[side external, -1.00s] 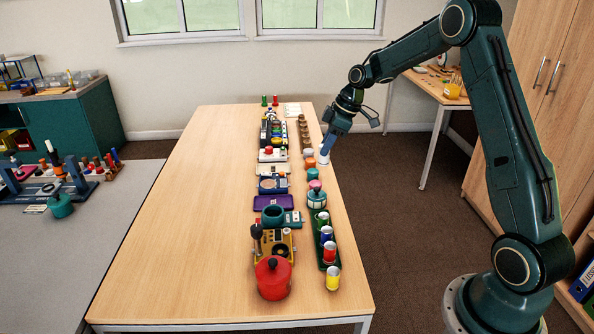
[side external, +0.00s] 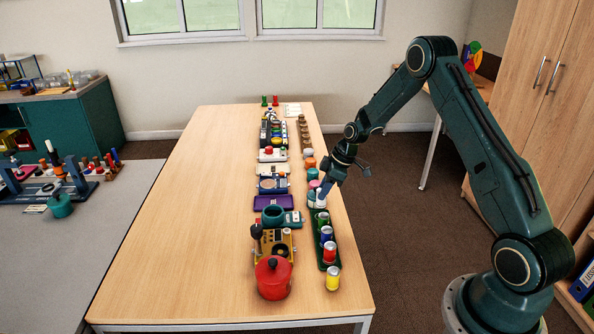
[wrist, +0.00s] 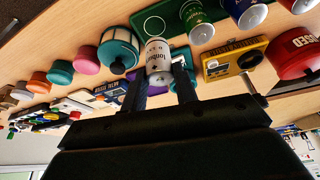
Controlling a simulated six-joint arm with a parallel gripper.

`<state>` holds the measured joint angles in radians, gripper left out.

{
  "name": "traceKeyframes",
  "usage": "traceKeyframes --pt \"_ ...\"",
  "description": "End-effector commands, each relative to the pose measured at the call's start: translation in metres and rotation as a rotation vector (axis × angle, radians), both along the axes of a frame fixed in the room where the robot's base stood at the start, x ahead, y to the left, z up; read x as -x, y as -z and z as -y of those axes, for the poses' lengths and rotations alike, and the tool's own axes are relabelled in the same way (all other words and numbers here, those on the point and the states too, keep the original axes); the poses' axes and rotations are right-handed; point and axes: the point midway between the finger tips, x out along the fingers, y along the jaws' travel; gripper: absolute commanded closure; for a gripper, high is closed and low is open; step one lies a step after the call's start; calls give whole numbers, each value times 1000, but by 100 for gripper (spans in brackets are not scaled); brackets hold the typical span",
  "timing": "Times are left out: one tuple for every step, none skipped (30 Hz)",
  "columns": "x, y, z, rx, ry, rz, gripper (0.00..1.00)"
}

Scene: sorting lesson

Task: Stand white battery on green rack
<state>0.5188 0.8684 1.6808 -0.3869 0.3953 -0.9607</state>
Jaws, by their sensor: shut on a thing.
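The white battery (wrist: 158,58) is held between the fingers of my gripper (wrist: 160,90) in the wrist view. In the side view my gripper (side external: 322,194) is at the far end of the green rack (side external: 318,250), and its fingers partly hide the battery. The rack holds a green battery (wrist: 195,20), a blue battery (side external: 326,234) and a red battery (side external: 330,252). In the wrist view, an empty slot marked with a white ring (wrist: 154,26) shows on the rack, just past the held battery. Whether the battery touches the rack cannot be told.
A yellow battery (side external: 333,278) stands just off the rack's near end. A teal jar (wrist: 117,50) is close beside the held battery. A red pot (side external: 273,278) and a yellow device (side external: 277,243) stand left of the rack. The table's left half is clear.

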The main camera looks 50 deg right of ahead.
Motion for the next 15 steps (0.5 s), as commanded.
traceKeyframes --pt "0 1 0 0 0 0 97" --pt "0 2 0 0 0 0 97" --pt "0 2 0 1 -1 1 97" --pt "0 2 0 0 -1 2 97" --pt "0 2 0 1 0 1 97" --pt "0 3 0 0 0 0 97" --pt "0 4 0 0 0 0 97" --pt "0 5 0 0 0 0 97" --pt "0 8 0 -1 0 -1 97" --pt "0 10 0 -1 0 -1 97" --pt "0 13 0 -1 0 -1 97" --pt "0 18 0 -1 0 -1 97" --pt "0 22 0 -1 -1 -1 97" --pt "0 26 0 -1 -1 -2 97" --pt "0 30 0 -1 0 -1 97"
